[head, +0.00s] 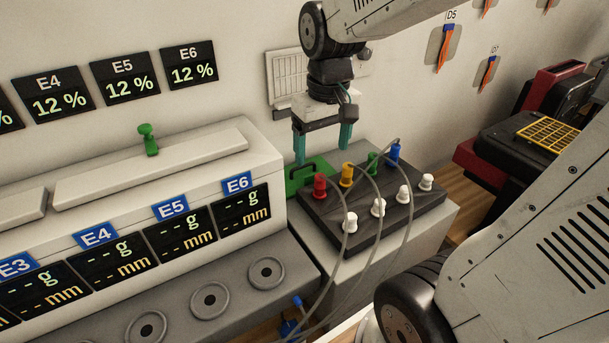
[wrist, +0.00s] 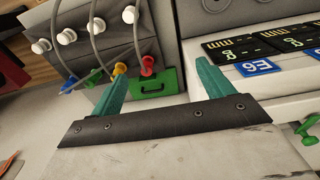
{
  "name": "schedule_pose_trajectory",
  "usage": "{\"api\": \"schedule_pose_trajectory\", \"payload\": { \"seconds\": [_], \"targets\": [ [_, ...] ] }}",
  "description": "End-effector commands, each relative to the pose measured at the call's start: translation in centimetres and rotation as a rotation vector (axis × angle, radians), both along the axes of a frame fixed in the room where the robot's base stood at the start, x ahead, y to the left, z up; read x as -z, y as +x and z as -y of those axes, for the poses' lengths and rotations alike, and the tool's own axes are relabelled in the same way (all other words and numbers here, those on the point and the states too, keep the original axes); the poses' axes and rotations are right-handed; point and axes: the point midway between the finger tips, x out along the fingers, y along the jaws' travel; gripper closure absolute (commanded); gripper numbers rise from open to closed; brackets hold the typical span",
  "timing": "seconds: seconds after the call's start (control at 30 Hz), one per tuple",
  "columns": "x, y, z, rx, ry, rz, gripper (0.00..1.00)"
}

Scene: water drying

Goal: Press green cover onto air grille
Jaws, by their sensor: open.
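The green cover (head: 293,182) has a dark handle and sits on the grey box, beside the left end of the dark plug board. It also shows in the wrist view (wrist: 152,88), lying between the two fingers in the picture. My gripper (head: 322,143) is open and empty, its teal fingers pointing down above the cover and board. The fingers also show in the wrist view (wrist: 162,70), apart from the cover as far as I can tell. The white louvred air grille (head: 287,75) is on the wall behind my gripper, partly hidden by my arm.
The dark board (head: 375,225) carries several coloured and white plugs with grey cables looping up close to my gripper. A white cabinet (head: 150,190) with displays and a green knob (head: 148,140) stands left. A red and black machine (head: 520,125) stands right.

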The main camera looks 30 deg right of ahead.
Motion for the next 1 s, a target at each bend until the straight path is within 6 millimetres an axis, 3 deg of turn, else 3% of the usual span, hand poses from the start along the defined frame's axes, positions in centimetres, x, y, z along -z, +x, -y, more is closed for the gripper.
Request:
{"api": "schedule_pose_trajectory", "payload": {
  "seconds": [0.03,0.2,0.4,0.6,1.0],
  "targets": [
    [1.3,1.9,0.9,0.006,0.002,-0.018,0.2],
    [5.9,7.8,3.7,0.013,0.005,-0.041,0.2],
    [11.4,12.3,6.6,0.019,0.008,-0.058,0.2],
    [14.3,14.0,8.0,0.02,0.01,-0.064,0.2],
    [18.9,14.5,7.8,0.017,0.011,-0.066,0.2]
  ]
}}
